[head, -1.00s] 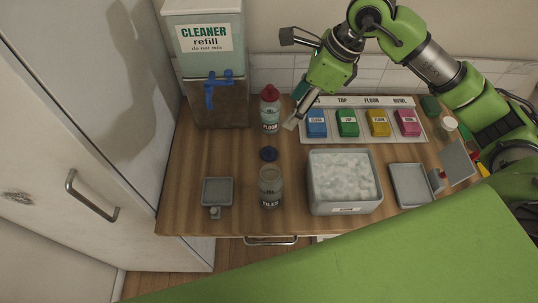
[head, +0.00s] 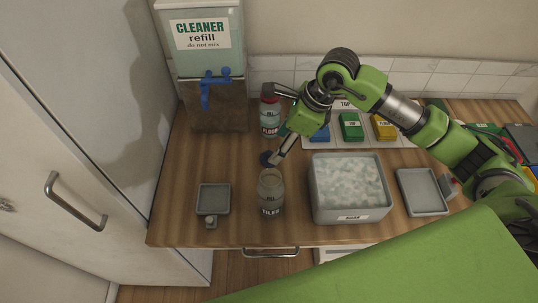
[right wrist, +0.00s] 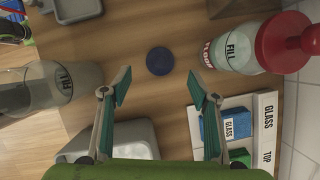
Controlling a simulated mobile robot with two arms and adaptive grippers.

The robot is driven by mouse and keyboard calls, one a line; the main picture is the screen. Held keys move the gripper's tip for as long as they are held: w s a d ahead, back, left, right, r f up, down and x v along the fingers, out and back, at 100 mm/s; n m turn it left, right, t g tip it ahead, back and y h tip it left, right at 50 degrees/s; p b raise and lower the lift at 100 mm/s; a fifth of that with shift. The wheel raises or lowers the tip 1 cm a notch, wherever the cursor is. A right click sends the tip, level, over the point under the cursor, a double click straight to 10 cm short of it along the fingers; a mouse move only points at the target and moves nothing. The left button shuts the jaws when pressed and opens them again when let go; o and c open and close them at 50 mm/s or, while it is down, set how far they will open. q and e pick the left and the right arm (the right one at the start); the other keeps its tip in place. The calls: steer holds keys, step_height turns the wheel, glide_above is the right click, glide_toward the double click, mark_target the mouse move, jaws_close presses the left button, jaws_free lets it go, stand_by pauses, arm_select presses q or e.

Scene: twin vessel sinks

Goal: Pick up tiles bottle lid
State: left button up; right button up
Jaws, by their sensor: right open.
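The dark blue round lid (head: 266,159) lies flat on the wooden counter, just behind the open-topped clear tiles bottle (head: 271,196). My right gripper (head: 278,158) is close to the lid and partly covers its right side in the head view. In the right wrist view the gripper (right wrist: 159,87) is open and empty, its fingers spread wide. There the lid (right wrist: 160,61) sits centred between the fingers' directions, ahead of the tips and apart from them. The tiles bottle (right wrist: 50,88) shows at the left there. My left gripper is not in view.
A grey bin of foam (head: 380,214) is to the right. A small grey tray (head: 213,198) is to the left. The sponge tray (head: 405,141) is behind the bin.

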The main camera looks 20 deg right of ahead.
mark_target(265, 156)
steer(key=p+x, duration=0.2)
steer(key=x, duration=0.3)
steer(key=shift+w+a+f, duration=0.1)
steer(key=shift+f, duration=0.4)
steer(key=c, duration=0.8)
